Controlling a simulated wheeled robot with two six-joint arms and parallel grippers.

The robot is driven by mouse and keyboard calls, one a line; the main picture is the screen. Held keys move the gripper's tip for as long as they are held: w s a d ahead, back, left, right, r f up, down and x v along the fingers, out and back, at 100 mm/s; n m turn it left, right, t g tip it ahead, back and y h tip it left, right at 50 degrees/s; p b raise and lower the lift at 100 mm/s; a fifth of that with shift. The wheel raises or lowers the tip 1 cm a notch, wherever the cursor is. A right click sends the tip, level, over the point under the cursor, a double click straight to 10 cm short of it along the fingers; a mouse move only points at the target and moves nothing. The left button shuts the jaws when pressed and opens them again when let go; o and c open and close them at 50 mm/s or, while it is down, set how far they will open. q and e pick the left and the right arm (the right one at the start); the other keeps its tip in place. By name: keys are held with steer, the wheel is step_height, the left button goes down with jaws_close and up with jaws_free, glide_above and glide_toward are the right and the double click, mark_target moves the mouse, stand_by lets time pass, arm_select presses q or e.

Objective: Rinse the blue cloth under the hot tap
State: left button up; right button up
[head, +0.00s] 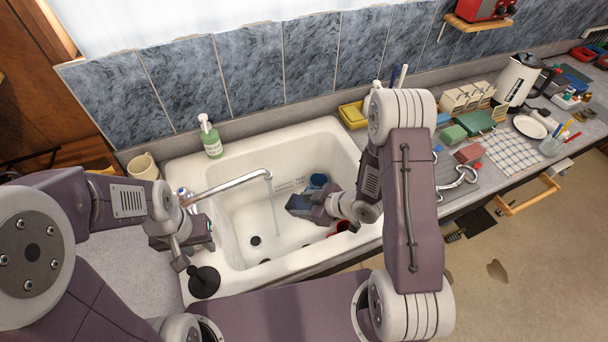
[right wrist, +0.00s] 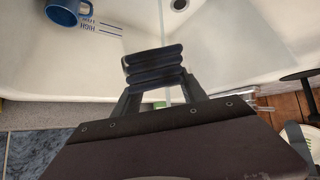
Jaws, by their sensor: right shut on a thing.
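My right gripper (head: 308,207) is over the sink (head: 240,218), shut on the dark blue folded cloth (head: 298,202). The cloth also shows in the right wrist view (right wrist: 155,68), pinched between the fingers. The tap spout (head: 230,187) reaches over the basin, and a thin water stream (head: 273,208) falls from it, just left of the cloth in the head view. Whether the water touches the cloth is unclear. A tap knob with a blue mark (head: 183,191) is at the spout's base. My left gripper (head: 190,236) is beside the tap base; its fingers are hard to make out. No hot knob is clearly visible.
A blue mug (head: 318,181) and a red item (head: 342,226) are in the sink. A green soap bottle (head: 210,138) and a cream mug (head: 143,167) stand behind. The right counter is cluttered.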

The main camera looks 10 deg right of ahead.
steer(key=shift+s+a+r+p, duration=0.2)
steer(key=shift+s+r+p, duration=0.1)
steer(key=shift+s+p, duration=0.15)
steer(key=shift+s+d+f, duration=0.1)
steer(key=shift+s, duration=0.05)
steer(key=shift+d, duration=0.4)
steer(key=shift+w+a+p, duration=0.75)
steer(key=shift+w+a, duration=0.05)
steer(key=shift+a, duration=0.35)
arm_select(q)
steer(key=r, duration=0.3)
steer(key=shift+d+r, duration=0.3)
steer(key=shift+d, duration=0.05)
arm_select(e)
steer(key=w+a, duration=0.6)
steer(key=a, duration=0.1)
steer(key=shift+w+a, duration=0.35)
steer(key=shift+f, duration=0.1)
steer(key=shift+d, duration=0.15)
